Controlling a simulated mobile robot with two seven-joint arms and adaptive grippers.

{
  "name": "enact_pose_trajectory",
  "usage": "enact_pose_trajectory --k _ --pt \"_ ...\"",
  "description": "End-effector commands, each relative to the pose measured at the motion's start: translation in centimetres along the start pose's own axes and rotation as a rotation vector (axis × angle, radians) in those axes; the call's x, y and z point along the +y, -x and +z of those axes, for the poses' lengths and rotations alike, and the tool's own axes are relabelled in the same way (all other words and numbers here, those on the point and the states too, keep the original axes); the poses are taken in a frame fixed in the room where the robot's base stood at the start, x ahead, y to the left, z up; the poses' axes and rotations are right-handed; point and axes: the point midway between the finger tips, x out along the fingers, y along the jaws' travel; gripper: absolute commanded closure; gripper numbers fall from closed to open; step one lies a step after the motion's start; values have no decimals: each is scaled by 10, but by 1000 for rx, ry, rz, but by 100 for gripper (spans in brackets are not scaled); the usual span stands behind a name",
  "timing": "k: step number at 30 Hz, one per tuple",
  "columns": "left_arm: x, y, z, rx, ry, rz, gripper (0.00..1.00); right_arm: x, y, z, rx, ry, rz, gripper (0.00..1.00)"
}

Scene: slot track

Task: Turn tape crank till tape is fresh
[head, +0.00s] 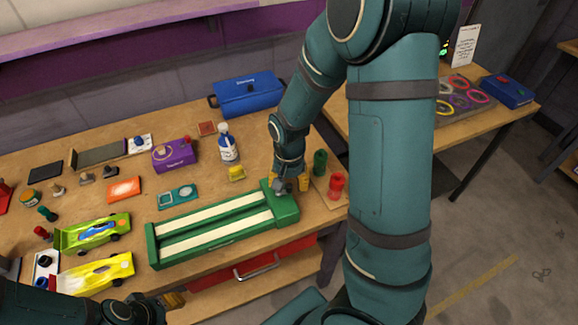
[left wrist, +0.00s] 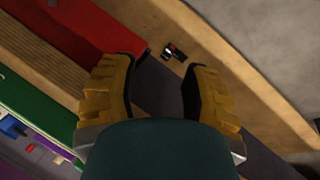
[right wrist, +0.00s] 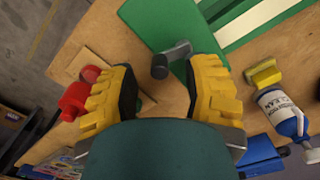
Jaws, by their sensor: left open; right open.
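The green tape track (head: 215,230) lies along the table front with two pale tape strips in it. Its green end box (head: 283,205) is at the right end. The grey crank (right wrist: 172,58) on that box shows in the right wrist view, its dark knob just ahead of and between my fingertips. My right gripper (head: 291,184) is open above the end box and partly hides the crank in the head view. In the right wrist view the right gripper (right wrist: 170,85) holds nothing. My left gripper (head: 172,300) is open and empty at the table's front, low left.
A red cylinder (head: 337,184) and a green cylinder (head: 320,162) stand on a small board just right of the end box. A yellow sponge (head: 236,173) and a spray bottle (head: 228,145) stand behind the track. Two toy cars (head: 92,234) sit left. A red drawer (head: 250,266) is below.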

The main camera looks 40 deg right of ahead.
Motion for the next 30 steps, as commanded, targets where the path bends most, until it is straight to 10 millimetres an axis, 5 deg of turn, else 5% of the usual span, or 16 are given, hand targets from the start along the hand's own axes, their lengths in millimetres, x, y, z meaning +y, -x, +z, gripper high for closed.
enact_pose_trajectory --k 15,30 --pt "0 0 0 0 0 0 53 -1 93 0 1 1 -3 52" --pt "0 0 0 0 0 0 53 0 103 0 -1 0 0 52"
